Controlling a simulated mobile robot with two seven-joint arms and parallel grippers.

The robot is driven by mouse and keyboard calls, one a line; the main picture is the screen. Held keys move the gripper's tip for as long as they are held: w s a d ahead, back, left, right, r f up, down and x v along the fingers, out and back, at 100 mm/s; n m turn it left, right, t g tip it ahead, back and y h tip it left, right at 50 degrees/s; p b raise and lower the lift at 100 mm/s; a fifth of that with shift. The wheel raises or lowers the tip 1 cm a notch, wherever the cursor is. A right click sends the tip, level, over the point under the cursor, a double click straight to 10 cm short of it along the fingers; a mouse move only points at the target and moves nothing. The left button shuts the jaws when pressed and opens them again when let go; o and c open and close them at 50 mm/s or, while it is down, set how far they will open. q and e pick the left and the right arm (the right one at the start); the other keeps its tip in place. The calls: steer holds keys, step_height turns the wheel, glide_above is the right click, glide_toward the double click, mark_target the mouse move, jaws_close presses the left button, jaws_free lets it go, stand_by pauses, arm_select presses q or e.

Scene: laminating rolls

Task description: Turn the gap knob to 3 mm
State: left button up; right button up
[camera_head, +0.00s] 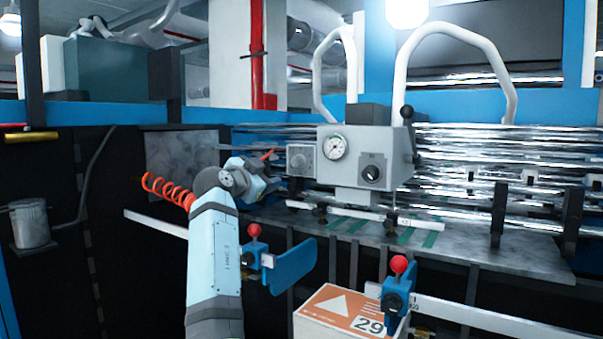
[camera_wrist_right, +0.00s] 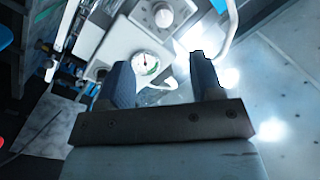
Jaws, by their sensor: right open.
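A grey control box (camera_head: 392,145) stands over the rollers, with a round white gauge (camera_head: 336,147) on its front. A black knob (camera_head: 371,174) sits at its lower right; I cannot read its setting. A smaller grey box with a round dial (camera_head: 300,160) is left of the gauge. My right gripper (camera_head: 268,178) is left of that small box, apart from the black knob. In the right wrist view my right gripper (camera_wrist_right: 162,72) is open and empty, the gauge (camera_wrist_right: 145,63) shows between its fingers, and a pale round knob (camera_wrist_right: 163,17) lies beyond. My left gripper is out of view.
Shiny rollers (camera_head: 470,160) run behind the box, with a metal shelf (camera_head: 480,245) below. Two red-topped blue clamps (camera_head: 398,290) and an orange-white carton (camera_head: 340,308) are in front. White curved hoses (camera_head: 505,70) rise above the box. An orange coiled hose (camera_head: 165,188) is left of my arm.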

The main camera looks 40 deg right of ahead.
mark_target(295, 162)
steer(key=shift+m, duration=0.3)
steer(key=p+x, duration=0.1)
steer(key=x, duration=0.3)
steer(key=r+p+x, duration=0.1)
steer(key=p+x, duration=0.1)
steer(key=x, duration=0.2)
steer(key=p+x, duration=0.1)
steer(key=x, duration=0.3)
steer(key=shift+s+d+r, duration=0.15)
steer(key=shift+d+r, duration=0.1)
steer(key=shift+r, duration=0.05)
steer(key=shift+w+d+f+p, duration=0.1)
steer(key=shift+w+d+p, duration=0.25)
steer(key=shift+d, duration=0.3)
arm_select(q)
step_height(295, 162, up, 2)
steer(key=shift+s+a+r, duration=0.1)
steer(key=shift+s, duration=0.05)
arm_select(e)
steer(key=shift+c, duration=0.4)
steer(key=c, duration=0.9)
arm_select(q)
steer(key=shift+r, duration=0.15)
arm_select(e)
steer(key=shift+o, duration=0.2)
